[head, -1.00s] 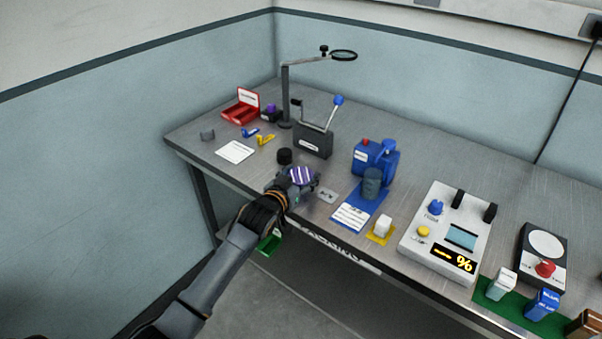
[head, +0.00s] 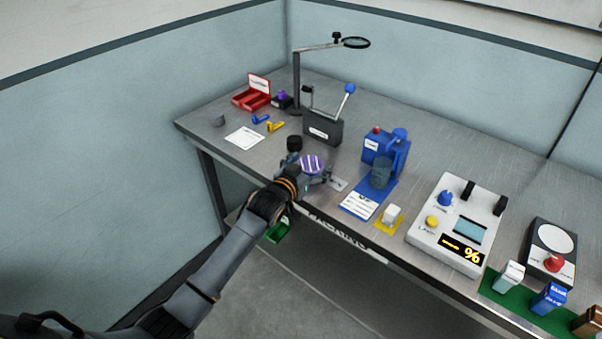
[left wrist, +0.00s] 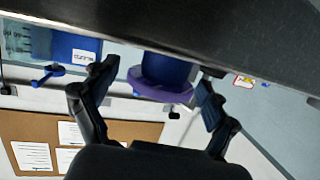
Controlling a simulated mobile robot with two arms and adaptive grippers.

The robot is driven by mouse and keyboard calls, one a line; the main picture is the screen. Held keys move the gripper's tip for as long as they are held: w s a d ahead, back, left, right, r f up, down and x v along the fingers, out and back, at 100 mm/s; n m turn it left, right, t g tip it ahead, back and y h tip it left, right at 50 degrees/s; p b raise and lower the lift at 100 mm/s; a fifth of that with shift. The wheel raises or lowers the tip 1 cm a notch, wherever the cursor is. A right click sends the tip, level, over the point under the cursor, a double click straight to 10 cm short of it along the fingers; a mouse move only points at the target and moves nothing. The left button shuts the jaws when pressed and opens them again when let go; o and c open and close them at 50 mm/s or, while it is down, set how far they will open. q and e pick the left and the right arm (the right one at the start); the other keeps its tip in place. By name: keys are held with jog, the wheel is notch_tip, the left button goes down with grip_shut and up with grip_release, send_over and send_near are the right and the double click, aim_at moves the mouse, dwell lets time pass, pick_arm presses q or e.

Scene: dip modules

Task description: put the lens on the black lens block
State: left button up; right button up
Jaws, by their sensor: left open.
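The likely lens is a glossy purple disc with pale stripes (head: 312,163), near the front edge of the bench. My left gripper (head: 318,176) is beside it, its fingers partly hidden. In the left wrist view a purple disc (left wrist: 158,90) with a blue cylinder (left wrist: 168,68) against it shows between the spread fingers of my left gripper (left wrist: 155,92); I cannot tell contact. A black round block (head: 294,143), possibly the lens block, stands just behind and left of the disc, bare on top. My right gripper is not in view.
A dark lever device (head: 323,128) and a magnifier stand (head: 297,80) are behind. A blue machine (head: 385,147) stands right, then a white console (head: 452,225). A white sheet (head: 244,137) lies left. A green tray (head: 280,230) is below the bench edge.

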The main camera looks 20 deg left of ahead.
pick_arm(q)
jog(key=b+v, duration=0.1)
jog(key=v, duration=1.3)
jog(key=shift+f, duration=0.3)
jog(key=shift+a, duration=0.1)
